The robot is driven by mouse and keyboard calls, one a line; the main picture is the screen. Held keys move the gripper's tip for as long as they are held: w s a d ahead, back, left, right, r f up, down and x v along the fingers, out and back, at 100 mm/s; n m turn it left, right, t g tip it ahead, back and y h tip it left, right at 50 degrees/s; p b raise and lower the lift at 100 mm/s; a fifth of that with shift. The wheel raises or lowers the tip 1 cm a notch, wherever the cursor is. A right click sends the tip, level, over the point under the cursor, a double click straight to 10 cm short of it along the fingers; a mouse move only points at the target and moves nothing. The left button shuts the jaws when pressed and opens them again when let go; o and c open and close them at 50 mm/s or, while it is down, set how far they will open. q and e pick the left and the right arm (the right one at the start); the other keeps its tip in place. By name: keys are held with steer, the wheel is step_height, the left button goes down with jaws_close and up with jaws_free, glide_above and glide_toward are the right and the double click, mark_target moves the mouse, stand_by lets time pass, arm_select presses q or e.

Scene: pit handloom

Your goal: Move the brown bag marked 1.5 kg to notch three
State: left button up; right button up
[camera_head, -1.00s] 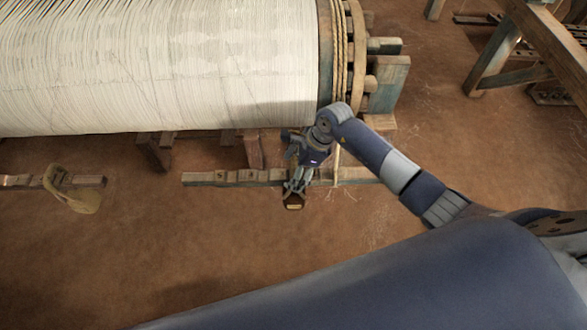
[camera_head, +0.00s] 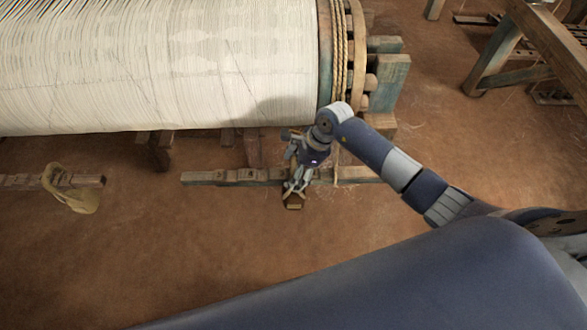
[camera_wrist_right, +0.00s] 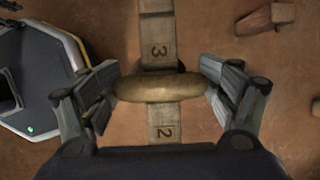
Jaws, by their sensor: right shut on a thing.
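My right gripper (camera_head: 296,187) is shut on a brown bag (camera_head: 293,201) beside the notched wooden bar (camera_head: 226,176). In the right wrist view, the fingers (camera_wrist_right: 160,88) close on both sides of a rounded brown piece (camera_wrist_right: 160,86), which lies across my view of the bar (camera_wrist_right: 160,30). The numeral 3 shows on the bar above this piece and the numeral 2 below it. Whether the bag touches the bar is unclear. No weight mark can be read. My left gripper is not in view.
A rope crosses the notched bar right of my gripper. The brown floor in front is clear.

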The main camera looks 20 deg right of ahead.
steer(key=o, duration=2.1)
steer(key=shift+r, duration=0.1)
steer(key=shift+s+f, duration=0.15)
steer(key=shift+f, duration=0.15)
steer(key=v, duration=0.4)
steer(key=shift+d+r, duration=0.15)
steer(key=shift+r, duration=0.15)
steer(key=s+d, duration=0.1)
steer(key=d, duration=0.2)
steer(key=s+d, duration=0.1)
steer(key=d, duration=0.3)
steer(key=s+d, duration=0.1)
steer(key=d, duration=0.3)
steer(key=shift+s+d+r, duration=0.25)
steer(key=shift+s+r, duration=0.05)
steer(key=shift+r, duration=0.05)
